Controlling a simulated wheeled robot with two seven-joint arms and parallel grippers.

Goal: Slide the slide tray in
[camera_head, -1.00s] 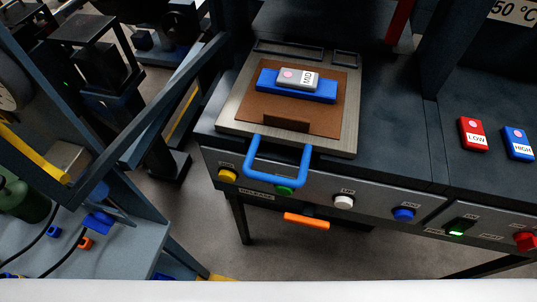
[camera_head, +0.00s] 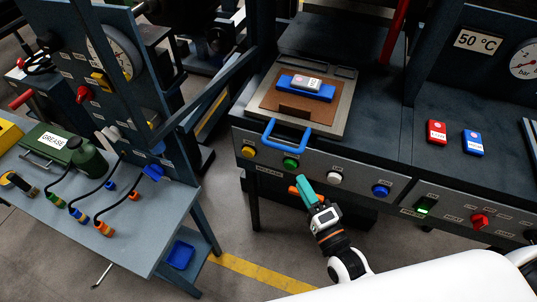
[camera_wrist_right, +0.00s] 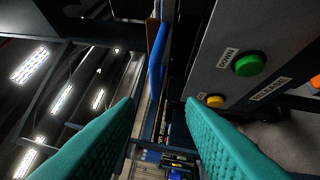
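The slide tray (camera_head: 340,116) is a pale metal plate with a brown pad on it and a blue U-shaped handle (camera_head: 285,147) at its front. It sits on the press table, its handle jutting past the front edge. A blue block (camera_head: 318,93) with a grey piece marked MID (camera_head: 307,83) on top lies on the pad. My right gripper (camera_head: 303,184), with teal fingers, is below and in front of the handle, apart from it. In the right wrist view its fingers (camera_wrist_right: 162,112) are spread and empty, and the handle (camera_wrist_right: 155,68) shows beyond them. My left gripper is out of view.
The front panel has yellow, green (camera_head: 291,163), white and blue buttons. An orange part (camera_head: 293,190) below is partly hidden by my gripper. Red (camera_head: 436,132) and blue (camera_head: 473,143) blocks lie on the right tabletop. A side bench (camera_head: 150,235) stands left. The floor between is open.

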